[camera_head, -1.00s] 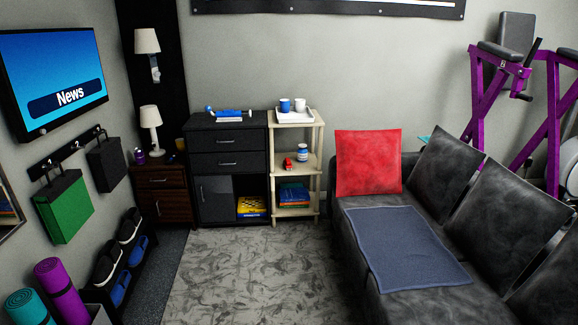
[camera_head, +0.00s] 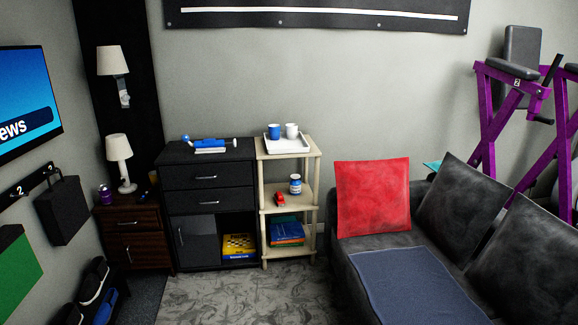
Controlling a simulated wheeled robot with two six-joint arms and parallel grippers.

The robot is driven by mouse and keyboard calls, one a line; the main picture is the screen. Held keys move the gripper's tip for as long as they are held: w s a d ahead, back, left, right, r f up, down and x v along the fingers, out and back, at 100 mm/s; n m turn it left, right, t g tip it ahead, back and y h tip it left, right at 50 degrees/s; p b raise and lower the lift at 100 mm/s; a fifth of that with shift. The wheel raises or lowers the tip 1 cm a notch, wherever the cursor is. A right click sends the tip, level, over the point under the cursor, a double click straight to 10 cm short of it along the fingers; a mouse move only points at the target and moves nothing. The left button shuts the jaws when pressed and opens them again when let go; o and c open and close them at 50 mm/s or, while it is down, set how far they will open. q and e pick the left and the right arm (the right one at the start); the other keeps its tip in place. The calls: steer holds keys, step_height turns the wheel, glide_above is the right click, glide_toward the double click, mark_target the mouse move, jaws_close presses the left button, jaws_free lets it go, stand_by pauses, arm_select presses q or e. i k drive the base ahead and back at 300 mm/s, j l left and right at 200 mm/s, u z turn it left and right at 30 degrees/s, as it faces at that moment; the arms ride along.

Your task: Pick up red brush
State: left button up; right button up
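I cannot make out a red brush for certain. A small red object (camera_head: 280,199) sits on the middle shelf of the light wood shelf unit (camera_head: 262,228), left of a blue and white jar (camera_head: 295,184). It is too small to tell what it is. Neither of my grippers shows in the head view.
A black cabinet (camera_head: 210,172) stands left of the shelf unit. A white tray (camera_head: 273,149) with two mugs is on top of the unit. A dark sofa (camera_head: 350,268) with a red cushion (camera_head: 373,198) takes the right side. The patterned rug (camera_head: 250,295) in front is clear.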

mark_target(280, 200)
steer(key=i+j, duration=0.15)
steer(key=i, duration=0.3)
steer(key=i+j, duration=0.2)
steer(key=i, duration=0.3)
steer(key=i+j+u, duration=0.1)
steer(key=i, duration=0.35)
steer(key=i+j, duration=0.2)
steer(key=i, duration=0.3)
